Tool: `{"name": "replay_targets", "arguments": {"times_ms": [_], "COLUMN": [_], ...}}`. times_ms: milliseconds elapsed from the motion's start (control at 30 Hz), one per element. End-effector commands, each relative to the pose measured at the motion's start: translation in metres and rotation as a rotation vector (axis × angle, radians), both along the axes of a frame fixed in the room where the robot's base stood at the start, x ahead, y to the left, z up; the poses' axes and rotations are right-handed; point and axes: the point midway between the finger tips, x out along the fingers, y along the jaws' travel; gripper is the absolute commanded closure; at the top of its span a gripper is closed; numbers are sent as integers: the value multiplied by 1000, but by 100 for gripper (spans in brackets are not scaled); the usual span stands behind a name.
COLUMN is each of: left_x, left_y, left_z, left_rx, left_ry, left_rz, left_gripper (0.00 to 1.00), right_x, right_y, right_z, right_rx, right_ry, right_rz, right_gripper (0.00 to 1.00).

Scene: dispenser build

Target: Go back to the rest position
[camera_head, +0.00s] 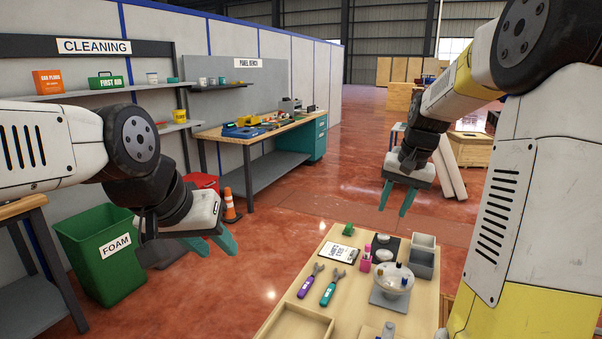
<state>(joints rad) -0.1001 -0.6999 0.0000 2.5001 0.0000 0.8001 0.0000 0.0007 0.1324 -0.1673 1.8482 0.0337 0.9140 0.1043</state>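My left gripper (220,253) hangs in the air at the left, in front of the green bin and left of the wooden table (345,316). Its teal fingers are apart with nothing between them. My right gripper (394,212) hangs in the air beyond the table's far edge. Its teal fingers point down, apart and empty. Both grippers are clear of the things on the table.
The table holds a purple wrench (310,280), a green wrench (332,287), a clipboard (338,251), a round clear dispenser (394,280) and grey bins (422,262). A green FOAM bin (105,255) and an orange cone (230,206) stand on the floor.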

Motion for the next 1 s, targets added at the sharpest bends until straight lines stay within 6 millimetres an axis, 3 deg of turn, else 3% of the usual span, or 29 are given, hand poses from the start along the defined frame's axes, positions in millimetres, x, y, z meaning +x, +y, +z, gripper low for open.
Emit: {"name": "replay_targets", "arguments": {"times_ms": [33, 200, 333, 500, 700, 1000], "left_x": [0, 0, 0, 0, 0, 0], "left_y": [0, 0, 0, 0, 0, 0], "left_z": [0, 0, 0, 0, 0, 0], "left_rx": [0, 0, 0, 0, 0, 0], "left_ry": [0, 0, 0, 0, 0, 0], "left_rz": [0, 0, 0, 0, 0, 0], "left_gripper": [64, 64, 64, 64, 64, 64], "right_x": [-19, -81, -130, -187, -223, -231], "right_y": [11, 40, 60, 80, 90, 92], "right_z": [16, 46, 57, 56, 47, 44], "right_rx": [5, 5, -5, -30, -56, -62], "right_ry": [-34, -127, -198, -281, -337, -348], "right_rz": [26, 113, 182, 261, 312, 324], "right_gripper": [63, 63, 63, 63, 63, 63]}}
